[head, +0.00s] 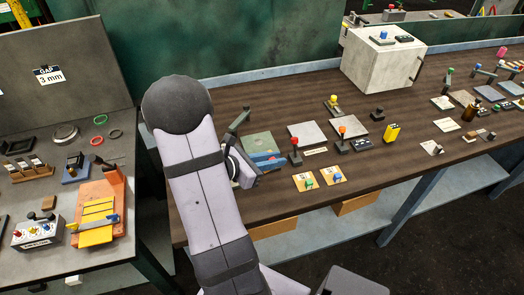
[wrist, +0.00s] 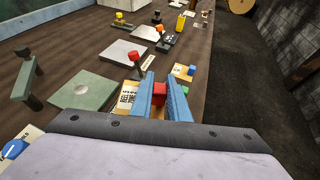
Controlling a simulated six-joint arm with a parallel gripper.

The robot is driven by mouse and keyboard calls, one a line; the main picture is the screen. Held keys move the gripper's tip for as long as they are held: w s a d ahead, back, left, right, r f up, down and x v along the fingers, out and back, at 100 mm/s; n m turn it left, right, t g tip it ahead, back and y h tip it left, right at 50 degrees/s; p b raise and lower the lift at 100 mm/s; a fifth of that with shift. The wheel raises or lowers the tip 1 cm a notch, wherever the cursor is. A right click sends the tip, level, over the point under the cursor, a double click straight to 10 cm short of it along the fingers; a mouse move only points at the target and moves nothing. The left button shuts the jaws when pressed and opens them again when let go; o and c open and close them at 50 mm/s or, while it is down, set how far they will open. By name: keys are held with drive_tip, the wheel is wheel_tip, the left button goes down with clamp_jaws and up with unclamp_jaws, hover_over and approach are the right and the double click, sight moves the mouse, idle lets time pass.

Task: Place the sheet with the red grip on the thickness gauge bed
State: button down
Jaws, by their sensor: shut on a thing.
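My gripper (wrist: 159,92) has its blue fingers shut on the red grip (wrist: 159,98) in the wrist view. A tan sheet with a printed white patch (wrist: 127,97) shows beside and below the fingers. I cannot tell whether this sheet is lifted off the bench. In the head view my gripper (head: 266,161) is over the bench's near left part, and the held sheet is not clearly visible. A green plate with a pale disc (wrist: 84,88), with a dark arm beside it, lies left of my gripper; it may be the gauge bed. The green plate also shows in the head view (head: 257,143).
Two tan sheets, with a green grip (head: 309,183) and a blue grip (head: 337,174), lie near the bench's front edge. A yellow block (head: 391,133) is farther right. A large grey box (head: 381,63) stands at the back.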

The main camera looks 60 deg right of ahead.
sight(263, 148)
drive_tip(key=w+d+r+m+g+y+b, duration=0.1)
drive_tip(key=w+d+m+g+y+b, duration=0.1)
drive_tip(key=w+d+b, duration=0.8)
drive_tip(key=shift+d+r+m+g, duration=0.15)
drive_tip(key=shift+d+m+g, duration=0.35)
drive_tip(key=shift+d, duration=0.6)
drive_tip(key=shift+f+p, duration=0.6)
drive_tip(key=shift+f, duration=4.35)
drive_tip(key=shift+f, duration=0.15)
drive_tip(key=c, duration=1.7)
unclamp_jaws()
